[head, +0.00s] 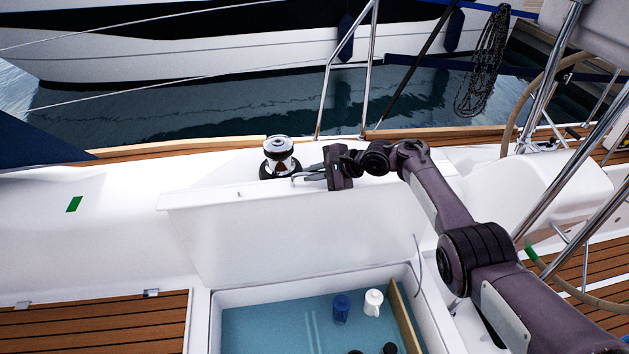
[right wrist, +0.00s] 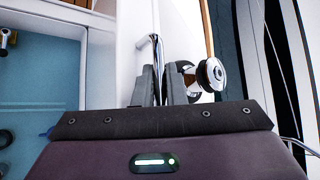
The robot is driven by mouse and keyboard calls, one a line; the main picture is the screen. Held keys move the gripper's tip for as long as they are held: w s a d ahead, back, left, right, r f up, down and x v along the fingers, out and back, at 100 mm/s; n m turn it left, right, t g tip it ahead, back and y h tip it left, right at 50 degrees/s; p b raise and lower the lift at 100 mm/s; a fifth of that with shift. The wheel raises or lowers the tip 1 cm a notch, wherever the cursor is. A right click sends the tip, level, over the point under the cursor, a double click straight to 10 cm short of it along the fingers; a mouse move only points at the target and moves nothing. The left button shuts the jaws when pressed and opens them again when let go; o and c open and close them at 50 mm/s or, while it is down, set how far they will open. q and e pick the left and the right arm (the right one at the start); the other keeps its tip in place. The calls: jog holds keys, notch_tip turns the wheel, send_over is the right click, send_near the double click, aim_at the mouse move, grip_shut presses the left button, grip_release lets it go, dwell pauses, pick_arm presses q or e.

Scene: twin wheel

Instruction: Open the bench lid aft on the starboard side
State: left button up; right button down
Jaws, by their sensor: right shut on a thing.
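The bench lid (head: 265,245) is a white panel standing raised, roughly upright, behind the open locker. Its top edge is just below the winch. It also shows edge-on in the right wrist view (right wrist: 128,50). My right gripper (head: 308,176) is at the lid's top edge, right of the winch. In the right wrist view its fingers (right wrist: 160,78) are shut on a thin metal handle (right wrist: 152,42) at the lid. The exact contact is partly hidden by the fingers. My left gripper is not in view.
The open locker (head: 215,312) has a blue floor holding a blue mug (head: 341,308), a white jug (head: 373,302) and dark items. A chrome winch (head: 279,157) stands beside my right gripper. Steel rails (head: 580,180) are at right. Teak slats (head: 95,325) lie left.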

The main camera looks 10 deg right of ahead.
jog(key=shift+w+f, duration=0.1)
jog(key=shift+w, duration=0.45)
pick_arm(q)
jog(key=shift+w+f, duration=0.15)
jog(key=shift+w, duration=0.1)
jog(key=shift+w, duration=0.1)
pick_arm(e)
jog(key=c, duration=1.6)
grip_release()
jog(key=shift+c, duration=0.2)
jog(key=shift+s+d+r, duration=0.15)
jog(key=shift+d+r, duration=0.15)
jog(key=shift+r, duration=0.05)
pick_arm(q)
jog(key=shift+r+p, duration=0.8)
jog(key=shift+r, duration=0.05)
pick_arm(e)
jog(key=shift+v, duration=3.45)
